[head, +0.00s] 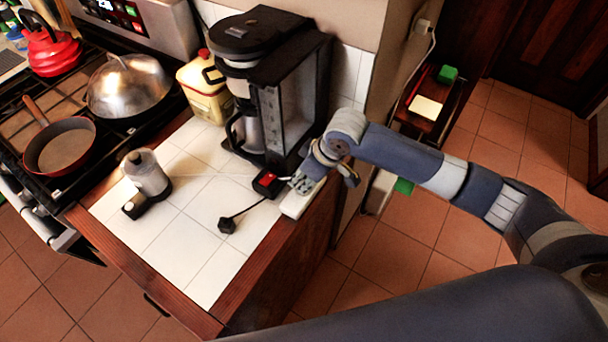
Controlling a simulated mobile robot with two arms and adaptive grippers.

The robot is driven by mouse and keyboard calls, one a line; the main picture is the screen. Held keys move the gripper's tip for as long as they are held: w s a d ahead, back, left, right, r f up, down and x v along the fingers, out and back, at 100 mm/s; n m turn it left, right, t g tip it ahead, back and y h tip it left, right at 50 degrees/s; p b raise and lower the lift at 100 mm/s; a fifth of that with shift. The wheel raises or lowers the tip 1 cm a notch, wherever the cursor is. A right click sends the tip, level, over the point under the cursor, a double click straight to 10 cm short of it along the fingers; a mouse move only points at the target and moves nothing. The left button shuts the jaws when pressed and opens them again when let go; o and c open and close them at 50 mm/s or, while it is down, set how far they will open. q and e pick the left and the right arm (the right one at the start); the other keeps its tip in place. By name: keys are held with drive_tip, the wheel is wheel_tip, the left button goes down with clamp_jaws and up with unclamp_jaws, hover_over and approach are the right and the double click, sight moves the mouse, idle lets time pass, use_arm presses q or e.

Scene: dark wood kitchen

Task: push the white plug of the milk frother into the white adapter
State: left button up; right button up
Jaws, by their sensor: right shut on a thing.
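My right gripper (304,182) is at the right edge of the tiled counter, pointing down, shut on what seems to be the white plug; its fingers hide the plug almost wholly. A long white block, seemingly the white adapter (298,205), lies right under and beside the fingers at the counter edge. I cannot tell whether plug and adapter touch. A grey jug-like device on a dark base, perhaps the milk frother (147,174), stands on the left of the counter. My left gripper is out of view.
A black coffee machine (272,85) stands close behind my right gripper. A black box with a red switch (266,182) and a black plug (227,226) on a cord lie to its left. The stove holds a frying pan (62,147). The front tiles are clear.

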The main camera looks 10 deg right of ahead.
idle(0.7)
drive_tip(key=shift+p, duration=0.5)
idle(0.6)
drive_tip(key=shift+p, duration=0.45)
drive_tip(key=shift+f, duration=0.6)
drive_tip(key=o, duration=1.1)
